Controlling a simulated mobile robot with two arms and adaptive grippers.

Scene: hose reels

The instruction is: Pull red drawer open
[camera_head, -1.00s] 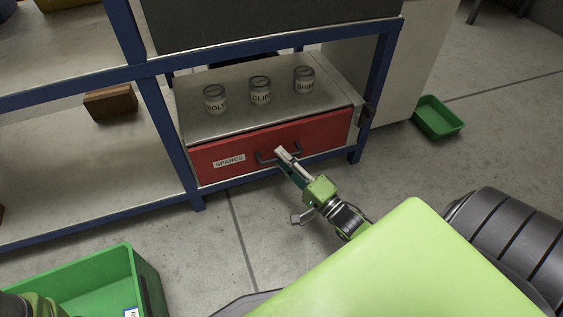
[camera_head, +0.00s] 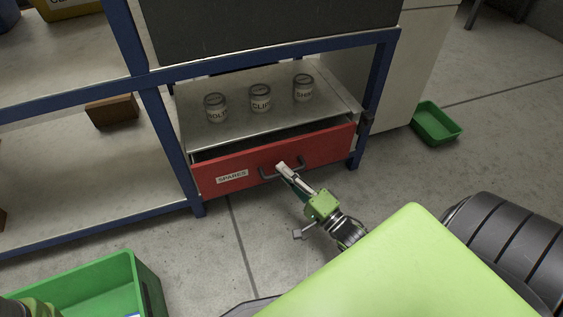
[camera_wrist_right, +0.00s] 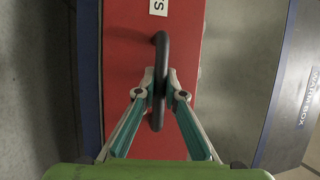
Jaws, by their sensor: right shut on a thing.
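The red drawer (camera_head: 319,150) with a "SPARES" label sits in a grey cabinet (camera_head: 240,128) on the low shelf. It stands partly open, with a dark gap behind its front. My right gripper (camera_head: 283,168) is shut on the dark drawer handle (camera_head: 268,172). In the right wrist view the handle (camera_wrist_right: 161,60) runs between the two fingertips (camera_wrist_right: 160,92), in front of the red drawer face (camera_wrist_right: 185,30). My left gripper does not clearly show; only a part of that arm is at the lower left corner.
A green crate (camera_head: 90,285) is at the lower left, a small green bin (camera_head: 437,123) at the right. The floor before the drawer is bare.

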